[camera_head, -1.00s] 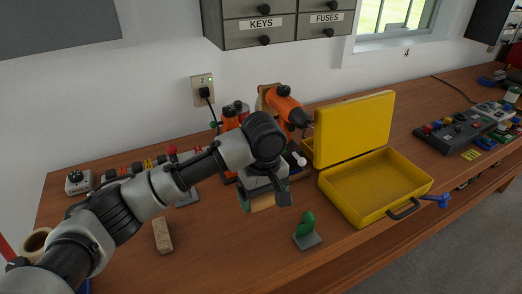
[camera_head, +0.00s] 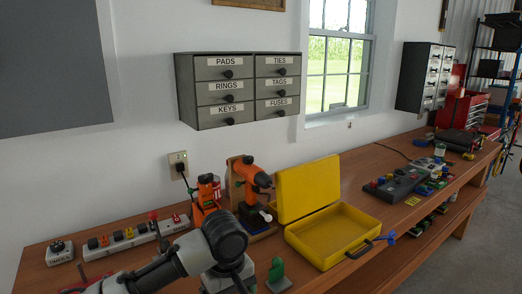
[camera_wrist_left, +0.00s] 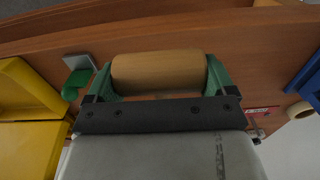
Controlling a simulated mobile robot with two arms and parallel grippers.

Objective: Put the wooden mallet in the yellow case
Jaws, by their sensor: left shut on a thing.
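The yellow case (camera_head: 331,236) stands open on the bench, its lid up at the back and its inside empty. It also shows at the left edge of the left wrist view (camera_wrist_left: 25,140). My left gripper (camera_wrist_left: 158,76) is shut on the wooden mallet (camera_wrist_left: 157,72), with a green finger at each end of its pale wooden cylinder. The mallet's handle cannot be made out. My right gripper is in neither view.
A green knob on a grey plate (camera_head: 277,273) stands between my left arm and the case. An orange drill (camera_head: 250,176) is behind, left of the case. A power strip (camera_head: 122,240) lies at the back left. A dark control box (camera_head: 394,185) is right of the case.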

